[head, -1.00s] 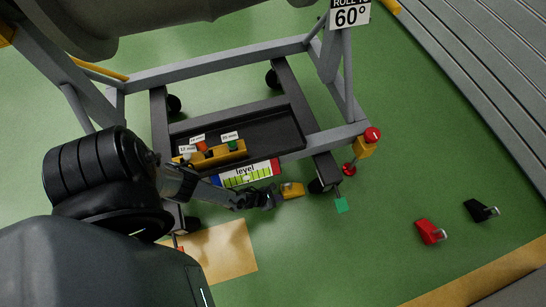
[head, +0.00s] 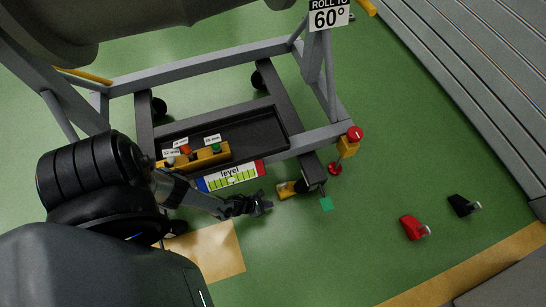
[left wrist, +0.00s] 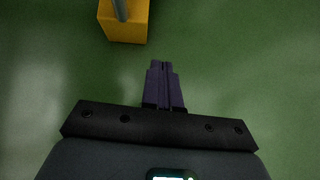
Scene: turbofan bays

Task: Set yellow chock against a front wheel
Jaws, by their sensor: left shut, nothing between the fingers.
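The yellow chock (head: 285,190) lies on the green floor by the near right corner of the grey cart. Its right end meets the dark front wheel (head: 314,186) in the head view; I cannot tell for sure whether they touch. My left gripper (head: 266,206) is shut and empty, low over the floor just left of the chock, with a small gap between. In the left wrist view the shut fingers (left wrist: 161,66) point toward the chock (left wrist: 125,29), which is cut off by the top edge. My right gripper is not in view.
A red chock (head: 410,227) and a black chock (head: 461,205) lie on the floor at the right. A green floor marker (head: 326,203) is beside the wheel. The cart tray (head: 265,130) and level sign (head: 231,177) are above the gripper.

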